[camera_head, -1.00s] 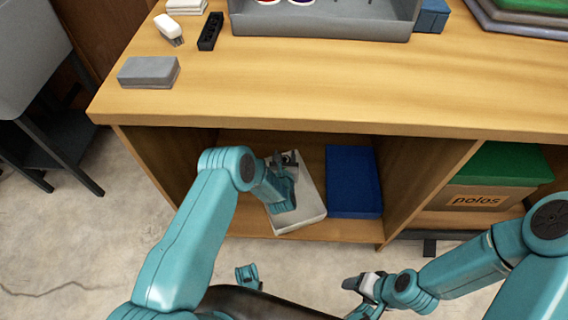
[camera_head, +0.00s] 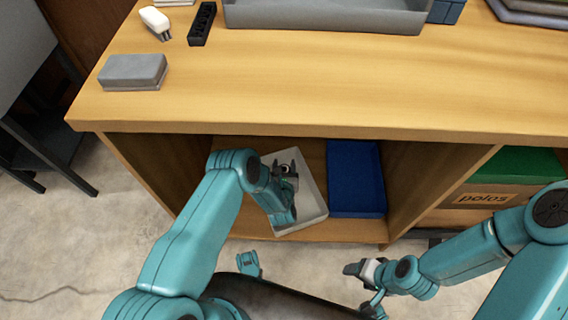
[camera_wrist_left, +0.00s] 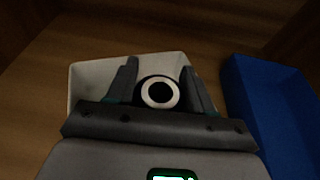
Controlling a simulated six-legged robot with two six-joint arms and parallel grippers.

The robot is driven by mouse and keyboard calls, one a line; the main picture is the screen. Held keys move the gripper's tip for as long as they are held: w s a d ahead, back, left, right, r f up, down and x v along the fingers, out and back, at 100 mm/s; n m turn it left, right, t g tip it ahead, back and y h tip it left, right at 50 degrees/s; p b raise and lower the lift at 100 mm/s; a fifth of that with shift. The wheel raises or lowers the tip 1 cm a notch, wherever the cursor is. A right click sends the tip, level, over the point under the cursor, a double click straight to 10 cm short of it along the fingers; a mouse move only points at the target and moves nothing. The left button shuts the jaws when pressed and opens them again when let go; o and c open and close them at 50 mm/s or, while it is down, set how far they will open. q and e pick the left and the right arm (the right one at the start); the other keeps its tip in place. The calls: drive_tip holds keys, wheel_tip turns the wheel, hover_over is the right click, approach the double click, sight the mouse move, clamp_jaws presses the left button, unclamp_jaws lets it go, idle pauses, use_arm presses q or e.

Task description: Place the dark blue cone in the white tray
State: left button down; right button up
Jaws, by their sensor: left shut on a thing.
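The white tray (camera_head: 319,205) lies on the lower shelf of the wooden bench, turned at an angle. In the left wrist view its pale wall (camera_wrist_left: 88,82) shows behind the fingers. My left gripper (camera_head: 286,172) is over the tray, inside its outline. In the wrist view the left gripper (camera_wrist_left: 160,80) is shut on the cone (camera_wrist_left: 158,93), which looks nearly black there, with a white ring at its end facing the camera. The cone's lower part is hidden, so I cannot tell whether it touches the tray. My right gripper (camera_head: 362,269) is outside the shelf, its jaws unclear.
A blue bin (camera_head: 355,185) stands just right of the tray. The bench top (camera_head: 300,90) overhangs the shelf, and a divider (camera_head: 415,185) closes its right side. A green-lidded box (camera_head: 500,180) sits beyond. A grey block (camera_head: 133,72) and a grey tray (camera_head: 330,17) are on top.

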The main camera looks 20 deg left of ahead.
use_arm(q)
drive_tip(key=shift+r, duration=0.1)
drive_tip(key=shift+c, duration=2)
unclamp_jaws()
drive_tip(key=shift+f, duration=0.25)
drive_tip(key=shift+r, duration=0.3)
drive_tip(key=p+v, duration=0.5)
drive_tip(key=v, duration=0.7)
